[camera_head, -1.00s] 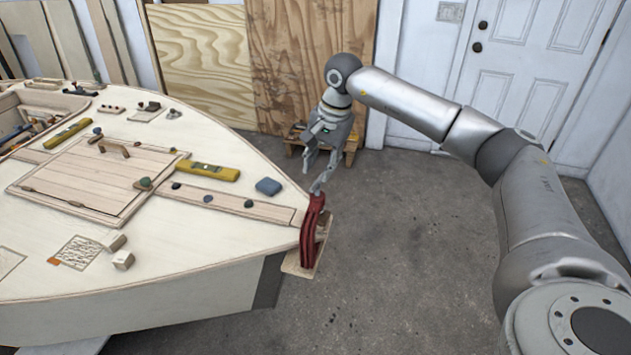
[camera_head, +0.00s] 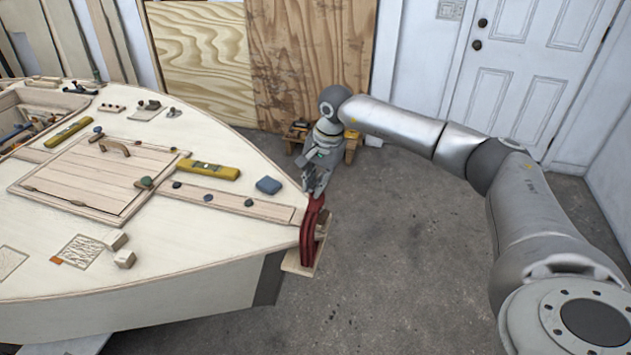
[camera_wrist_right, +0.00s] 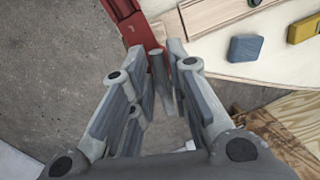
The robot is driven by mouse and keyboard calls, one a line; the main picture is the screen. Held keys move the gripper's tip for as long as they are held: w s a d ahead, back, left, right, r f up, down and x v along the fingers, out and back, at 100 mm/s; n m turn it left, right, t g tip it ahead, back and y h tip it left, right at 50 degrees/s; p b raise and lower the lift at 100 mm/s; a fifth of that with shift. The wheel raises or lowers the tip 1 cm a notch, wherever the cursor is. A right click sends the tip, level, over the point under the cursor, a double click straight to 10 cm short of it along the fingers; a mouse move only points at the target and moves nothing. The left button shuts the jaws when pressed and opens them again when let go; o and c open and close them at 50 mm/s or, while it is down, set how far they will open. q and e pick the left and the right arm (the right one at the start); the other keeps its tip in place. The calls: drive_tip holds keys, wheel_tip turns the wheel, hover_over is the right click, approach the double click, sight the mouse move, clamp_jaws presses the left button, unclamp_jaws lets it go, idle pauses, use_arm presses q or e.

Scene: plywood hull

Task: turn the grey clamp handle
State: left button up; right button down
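The red clamp (camera_head: 308,232) stands at the tip of the boat deck, with a wooden block behind and under it. In the right wrist view the red clamp (camera_wrist_right: 132,22) is at the top. Its grey clamp handle (camera_wrist_right: 158,68) shows there as a short bar between the fingers of my right gripper (camera_wrist_right: 160,55). The fingers are apart, one on each side of the bar; firm contact does not show. In the head view my right gripper (camera_head: 317,185) is right above the clamp and hides the handle. My left gripper is not in view.
The pale deck (camera_head: 225,245) carries a hatch (camera_head: 90,180), a yellow level (camera_head: 208,170) and a blue block (camera_head: 268,185) near the clamp. A small wooden stool (camera_head: 350,150) stands behind my right gripper. The concrete floor right of the bow is clear.

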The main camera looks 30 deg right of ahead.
drive_tip(key=shift+m, duration=0.4)
